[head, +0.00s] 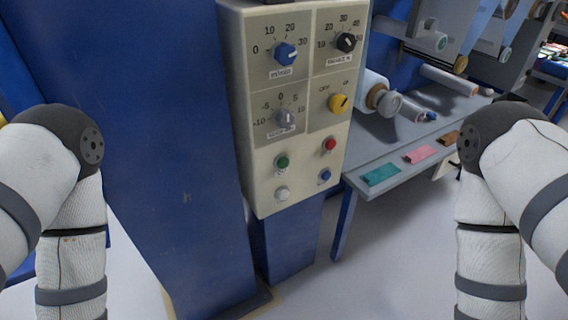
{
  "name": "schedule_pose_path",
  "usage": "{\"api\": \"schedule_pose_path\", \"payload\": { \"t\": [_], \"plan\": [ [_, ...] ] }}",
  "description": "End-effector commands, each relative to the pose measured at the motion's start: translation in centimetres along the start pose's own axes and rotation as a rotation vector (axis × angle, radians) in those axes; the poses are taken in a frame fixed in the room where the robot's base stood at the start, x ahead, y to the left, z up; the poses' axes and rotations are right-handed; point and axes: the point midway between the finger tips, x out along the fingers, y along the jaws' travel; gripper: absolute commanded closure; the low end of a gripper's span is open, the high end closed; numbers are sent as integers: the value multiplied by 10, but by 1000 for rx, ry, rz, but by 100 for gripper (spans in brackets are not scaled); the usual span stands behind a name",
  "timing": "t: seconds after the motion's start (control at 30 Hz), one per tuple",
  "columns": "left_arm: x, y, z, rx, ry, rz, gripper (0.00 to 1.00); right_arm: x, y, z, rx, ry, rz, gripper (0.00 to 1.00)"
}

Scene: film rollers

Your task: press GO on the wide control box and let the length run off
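The wide control box (262,188) is a cream panel on a blue post, in the middle of the head view. It carries a blue knob (285,53), a black knob (346,42), a grey knob (283,117) and a yellow knob (339,103). Below them are a green button (282,161), a red button (329,144), a white button (282,194) and a blue button (325,175). I cannot read a GO label on any button. My two arms hang at the left and right edges, apart from the box. Both grippers are out of view.
A large blue machine panel (165,150) stands left of the box. To the right, a grey bench (400,135) holds film rolls (376,92) and green, pink and brown pieces (381,175). The grey floor (395,270) in front is clear.

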Motion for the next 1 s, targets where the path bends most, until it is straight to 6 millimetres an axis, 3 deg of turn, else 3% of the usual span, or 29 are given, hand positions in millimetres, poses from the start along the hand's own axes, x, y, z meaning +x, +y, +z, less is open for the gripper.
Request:
{"api": "schedule_pose_path", "payload": {
  "t": [0.03, 0.17, 1.0],
  "plan": [
    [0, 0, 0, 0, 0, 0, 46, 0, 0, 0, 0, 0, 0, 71],
    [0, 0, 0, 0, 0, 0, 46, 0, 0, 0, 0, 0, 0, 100],
    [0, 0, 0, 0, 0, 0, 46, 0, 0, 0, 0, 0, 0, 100]
  ]
}}
